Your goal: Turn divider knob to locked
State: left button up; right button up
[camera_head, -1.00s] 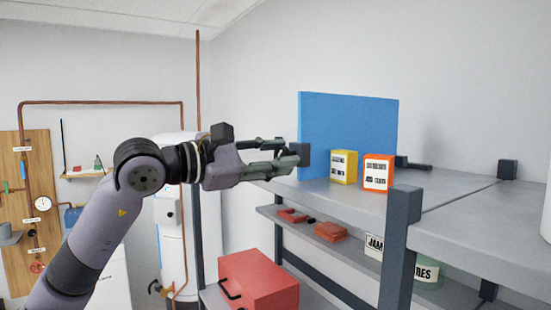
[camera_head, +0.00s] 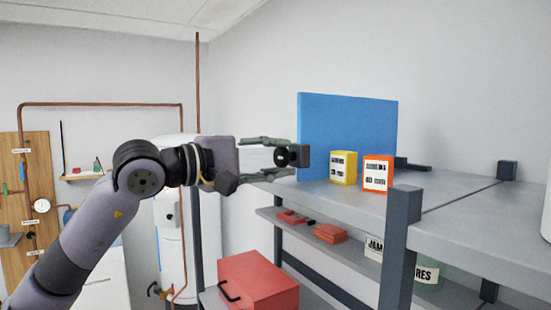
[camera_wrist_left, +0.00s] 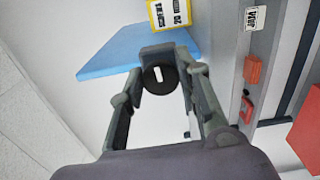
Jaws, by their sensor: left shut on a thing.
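The blue divider (camera_head: 345,130) stands upright on the top shelf. A dark block (camera_head: 304,156) sits at its near left edge, and a round dark knob (camera_head: 282,157) projects from it. The wrist view shows the knob (camera_wrist_left: 152,82) face-on with a short white mark, roughly upright in the picture. My left gripper (camera_head: 287,157) is shut on the knob, with one finger above and one below it in the head view. In the wrist view the fingers (camera_wrist_left: 168,78) lie either side of it. I cannot read any locked label. My right gripper is not in view.
A yellow box (camera_head: 343,167) and an orange box (camera_head: 378,173) stand on the grey shelf (camera_head: 440,205) beside the divider. A dark post (camera_head: 399,245) rises at the front. A red toolbox (camera_head: 258,283) sits below. Free air lies left of the divider.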

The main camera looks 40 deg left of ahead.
pick_arm(q)
jog(key=shift+f+m, duration=0.1)
jog(key=shift+m, duration=0.2)
jog(key=o, duration=1.1)
